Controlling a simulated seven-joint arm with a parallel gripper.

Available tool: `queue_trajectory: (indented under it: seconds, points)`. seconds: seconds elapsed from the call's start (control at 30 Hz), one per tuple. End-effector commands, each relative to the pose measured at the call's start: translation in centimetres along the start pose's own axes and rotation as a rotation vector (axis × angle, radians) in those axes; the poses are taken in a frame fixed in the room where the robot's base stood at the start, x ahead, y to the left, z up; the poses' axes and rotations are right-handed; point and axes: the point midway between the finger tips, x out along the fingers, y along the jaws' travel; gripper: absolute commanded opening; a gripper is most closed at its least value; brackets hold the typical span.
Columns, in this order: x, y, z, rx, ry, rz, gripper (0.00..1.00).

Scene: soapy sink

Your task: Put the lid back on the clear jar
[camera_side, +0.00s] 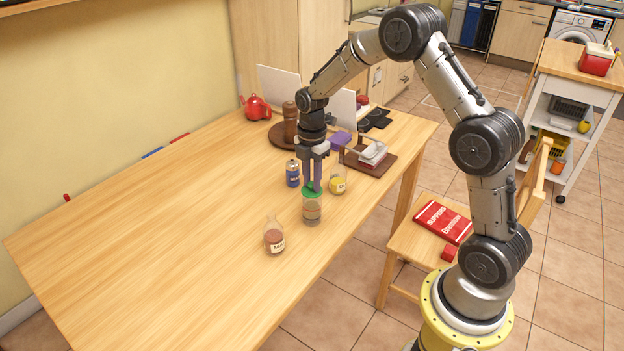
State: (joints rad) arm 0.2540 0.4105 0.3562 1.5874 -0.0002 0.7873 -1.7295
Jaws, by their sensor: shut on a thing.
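The clear jar (312,213) stands upright on the wooden table, with brownish contents showing through its wall. The green lid (307,190) is just above or at the jar's mouth; I cannot tell whether it touches the rim. My gripper (312,186) points straight down over the jar and is shut on the green lid. The gripper's fingers hide part of the lid.
A bottle with reddish contents (274,237) stands at front left. A blue jar (292,173) and a yellow-labelled jar (338,181) flank my gripper closely.

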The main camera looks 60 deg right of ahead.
Motion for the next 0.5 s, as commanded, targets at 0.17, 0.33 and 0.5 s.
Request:
queue_trajectory:
  seconds: [0.17, 0.33, 0.5]
  points:
    - [0.06, -0.03, -0.01, 0.000, 0.000, 0.000, 0.00]
    - [0.05, -0.02, -0.01, 0.000, 0.000, 0.000, 0.00]
    - [0.05, -0.02, 0.00, 0.000, 0.000, 0.000, 0.36]
